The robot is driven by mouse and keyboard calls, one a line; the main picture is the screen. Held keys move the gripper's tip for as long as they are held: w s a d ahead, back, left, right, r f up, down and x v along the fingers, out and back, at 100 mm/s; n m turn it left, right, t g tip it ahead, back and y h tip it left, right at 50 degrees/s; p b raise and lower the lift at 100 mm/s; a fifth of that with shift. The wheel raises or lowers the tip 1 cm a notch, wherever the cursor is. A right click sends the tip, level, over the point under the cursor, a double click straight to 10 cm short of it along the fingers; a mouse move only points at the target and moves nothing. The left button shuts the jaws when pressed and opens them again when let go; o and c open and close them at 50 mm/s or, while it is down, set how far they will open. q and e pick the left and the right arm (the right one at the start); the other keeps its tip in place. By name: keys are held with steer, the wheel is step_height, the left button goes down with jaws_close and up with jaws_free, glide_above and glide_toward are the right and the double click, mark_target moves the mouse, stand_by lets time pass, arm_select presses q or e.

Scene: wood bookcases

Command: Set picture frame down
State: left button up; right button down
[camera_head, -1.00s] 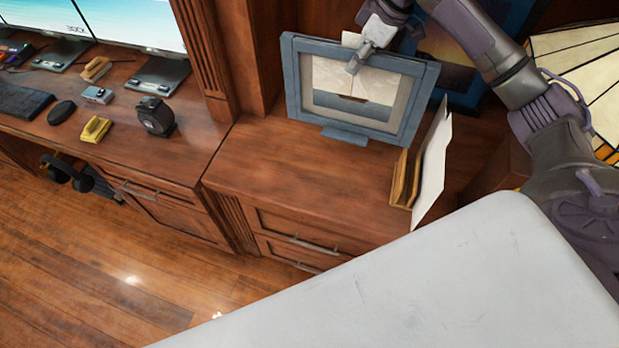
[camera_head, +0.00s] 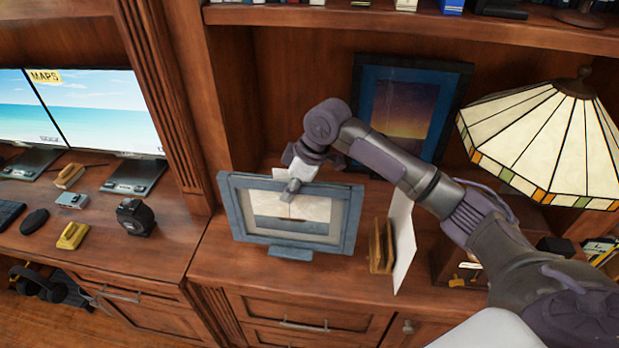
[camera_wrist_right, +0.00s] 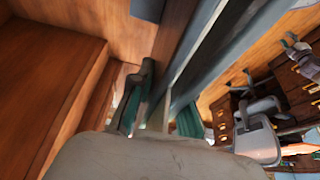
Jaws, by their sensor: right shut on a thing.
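The grey-blue picture frame (camera_head: 300,245) is upright over the wooden cabinet top, front towards the head camera. Its short foot is close to the wood; I cannot tell whether it touches. My right gripper (camera_head: 290,190) is shut on the frame's top edge near the middle, coming from above and behind. In the right wrist view, the fingers (camera_wrist_right: 160,112) close on the frame's long narrow edge (camera_wrist_right: 205,65). The fingers are partly hidden in the head view. My left gripper is not in view.
A wooden holder (camera_head: 380,247) with a white sheet (camera_head: 403,240) stands to the right of the frame. A dark blue framed picture (camera_head: 415,80) leans at the back, near a stained-glass lamp (camera_head: 550,140). A tape measure (camera_head: 135,217) and monitors (camera_head: 105,110) are on the left desk.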

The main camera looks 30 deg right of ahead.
steer(key=a+p+x, duration=0.1)
steer(key=p+x, duration=0.1)
steer(key=x, duration=0.4)
steer(key=shift+a, duration=0.25)
steer(key=shift+w+f, duration=0.15)
steer(key=shift+f, duration=0.05)
steer(key=c, duration=1.5)
jaws_free()
steer(key=shift+f, duration=0.2)
steer(key=o, duration=0.4)
steer(key=shift+s, duration=0.2)
steer(key=b+v, duration=0.2)
steer(key=v, duration=1)
steer(key=shift+r, duration=0.2)
